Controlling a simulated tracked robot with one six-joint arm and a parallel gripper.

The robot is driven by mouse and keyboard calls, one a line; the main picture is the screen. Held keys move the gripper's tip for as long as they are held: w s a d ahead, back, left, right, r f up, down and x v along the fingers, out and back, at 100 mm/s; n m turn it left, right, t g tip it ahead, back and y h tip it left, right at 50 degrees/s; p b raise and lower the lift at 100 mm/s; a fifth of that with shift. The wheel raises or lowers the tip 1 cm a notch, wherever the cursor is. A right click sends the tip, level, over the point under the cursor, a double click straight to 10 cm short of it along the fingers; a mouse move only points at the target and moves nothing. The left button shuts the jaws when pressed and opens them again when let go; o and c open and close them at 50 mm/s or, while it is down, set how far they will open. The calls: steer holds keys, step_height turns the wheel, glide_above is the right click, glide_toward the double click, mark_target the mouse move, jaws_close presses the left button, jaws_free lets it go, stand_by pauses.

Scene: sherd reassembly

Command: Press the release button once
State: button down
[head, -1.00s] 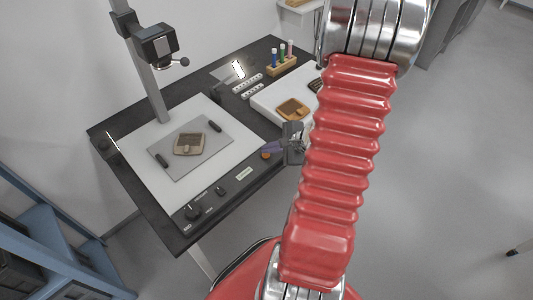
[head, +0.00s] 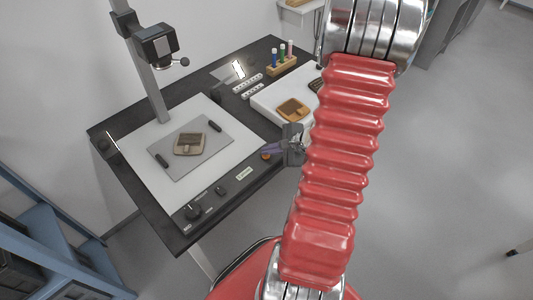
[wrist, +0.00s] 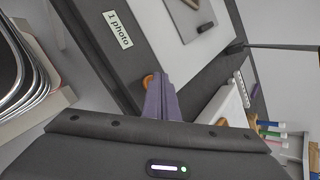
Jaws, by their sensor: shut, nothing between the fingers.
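The orange release button (head: 266,156) sits on the front control strip of the dark copy stand, near its right end. It also shows in the wrist view (wrist: 148,81), partly hidden behind my fingers. My gripper (head: 265,151) has purple fingers, shut and empty, with the tips right beside or over the button. In the wrist view the fingertips (wrist: 158,76) overlap the button's right side. I cannot tell whether they touch it. A white label reading "1 photo" (wrist: 117,29) is on the strip near the button.
A tan sherd (head: 188,150) lies on a grey plate on the white board, under a camera (head: 157,45) on a column. A dial (head: 193,212) is on the same strip. A white tray (head: 271,103) with an orange-brown piece and a rack of coloured pens (head: 282,66) stand behind my gripper.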

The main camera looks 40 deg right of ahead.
mark_target(269, 157)
steer(key=shift+r, duration=0.85)
step_height(269, 157, up, 5)
stand_by(0.9)
stand_by(0.8)
